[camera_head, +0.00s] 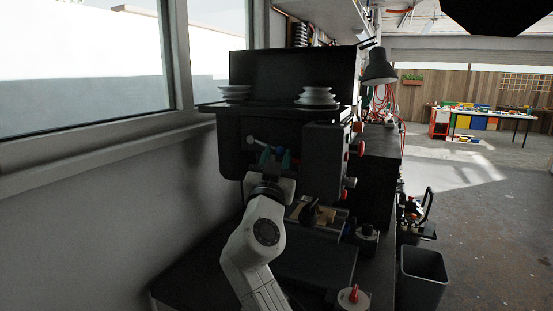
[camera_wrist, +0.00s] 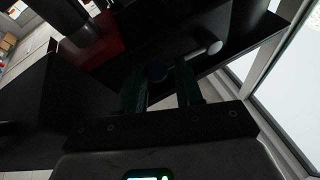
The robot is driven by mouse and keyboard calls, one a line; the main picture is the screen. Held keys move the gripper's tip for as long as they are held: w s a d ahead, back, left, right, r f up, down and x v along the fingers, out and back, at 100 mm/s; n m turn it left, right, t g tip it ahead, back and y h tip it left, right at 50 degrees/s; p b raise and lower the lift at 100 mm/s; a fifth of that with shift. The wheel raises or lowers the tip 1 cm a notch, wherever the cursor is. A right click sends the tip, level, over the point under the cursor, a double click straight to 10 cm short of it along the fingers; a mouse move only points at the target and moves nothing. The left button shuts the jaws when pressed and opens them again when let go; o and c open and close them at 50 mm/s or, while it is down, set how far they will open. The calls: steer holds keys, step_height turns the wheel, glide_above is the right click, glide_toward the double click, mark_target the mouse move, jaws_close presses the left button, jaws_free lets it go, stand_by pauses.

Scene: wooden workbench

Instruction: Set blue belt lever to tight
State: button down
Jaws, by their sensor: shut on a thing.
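A dark machine (camera_head: 233,150) stands on the workbench against the wall. A pale lever (camera_head: 260,144) sticks out of its front, near my gripper (camera_head: 275,158). In the wrist view, a dark blue rounded end (camera_wrist: 155,72), which looks like the blue belt lever, sits between the two green fingers of my gripper (camera_wrist: 160,84). The fingers are shut on it. A pale rod with a round end (camera_wrist: 213,47) lies just beyond the right finger. The fingers partly hide the lever, and its exact setting cannot be read.
White stacked dishes (camera_head: 318,97) stand on the machine's top. Red-tipped knobs (camera_head: 359,148) project from its right side. A red-topped knob (camera_head: 353,296) is at the lower right. A grey bin (camera_head: 423,278) stands on the floor. A window wall closes off the left.

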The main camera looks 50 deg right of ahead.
steer(key=shift+s+r+b, duration=0.15)
steer(key=shift+r+b, duration=0.4)
steer(key=shift+s+r+b, duration=0.15)
steer(key=shift+r+b, duration=0.65)
steer(key=shift+b, duration=0.35)
steer(key=shift+w+d+r+b, duration=0.1)
steer(key=shift+w+r+b, duration=0.05)
steer(key=shift+r+b, duration=0.6)
steer(key=shift+w+d+r+b, duration=0.1)
steer(key=shift+w+r+b, duration=0.05)
steer(key=shift+r+b, duration=0.55)
steer(key=shift+r, duration=0.1)
steer(key=c, duration=0.7)
jaws_free()
steer(key=shift+d, duration=0.15)
steer(key=shift+c, duration=0.2)
steer(key=shift+f, duration=0.2)
